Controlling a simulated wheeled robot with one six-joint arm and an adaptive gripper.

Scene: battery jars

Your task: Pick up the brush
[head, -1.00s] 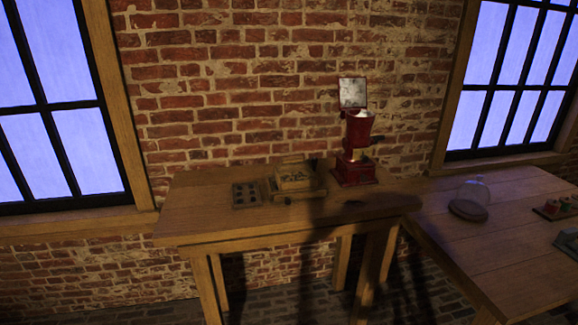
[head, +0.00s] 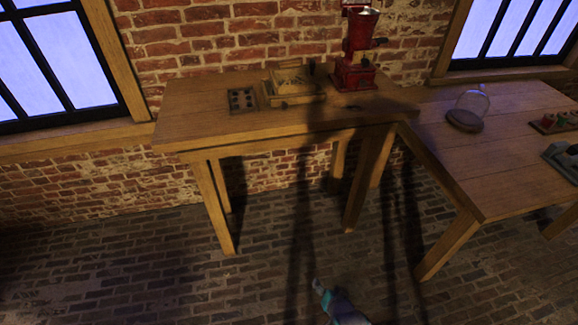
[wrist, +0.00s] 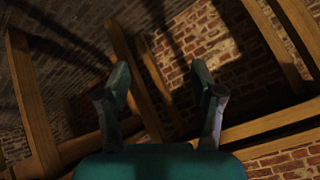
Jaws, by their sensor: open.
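I cannot make out a brush for certain. A small dark item (head: 352,107) lies on the wooden table near its right end, too small and shadowed to name. Another small piece (head: 284,104) lies in front of the wooden box on the same table. My gripper (wrist: 160,68) is open and empty in the wrist view, its two fingers wide apart, with wooden beams and brick beyond them. In the head view a teal and grey part of my arm (head: 340,308) shows at the bottom edge, low and well in front of the table.
The table (head: 200,125) also bears a dark tray with holes (head: 242,100), a wooden box (head: 290,82) and a red grinder (head: 355,60). A second table (head: 450,165) at right holds a glass dome (head: 472,102) and a rack of coloured pieces (head: 560,121). The brick floor in front is clear.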

